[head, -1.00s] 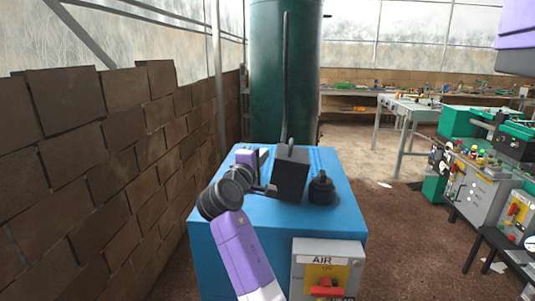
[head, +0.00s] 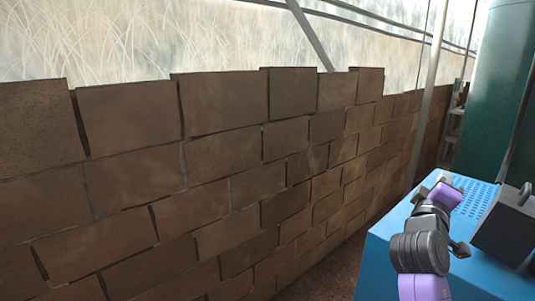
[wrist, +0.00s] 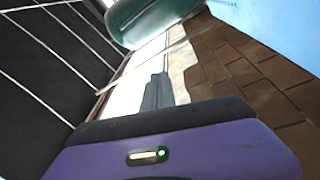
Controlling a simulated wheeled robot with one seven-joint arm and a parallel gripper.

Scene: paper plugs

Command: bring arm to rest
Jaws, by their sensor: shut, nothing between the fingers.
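My gripper (wrist: 160,78) shows in the wrist view as narrow grey fingers, closed together with nothing between them. They stand out past a purple housing with a dark edge and a small lit indicator. In the head view my arm rises at the lower right, with a purple link and dark grey joints, in front of the blue machine cabinet (head: 384,258). The fingers cannot be made out clearly there. Whether any part of the arm touches the cabinet cannot be told.
A brown block wall (head: 225,150) fills most of the head view, with pale panes above it. A dark green tank (head: 503,90) stands behind the cabinet at the right. A black box-shaped part (head: 507,228) sits on the cabinet top. A strip of floor (head: 325,275) shows between wall and cabinet.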

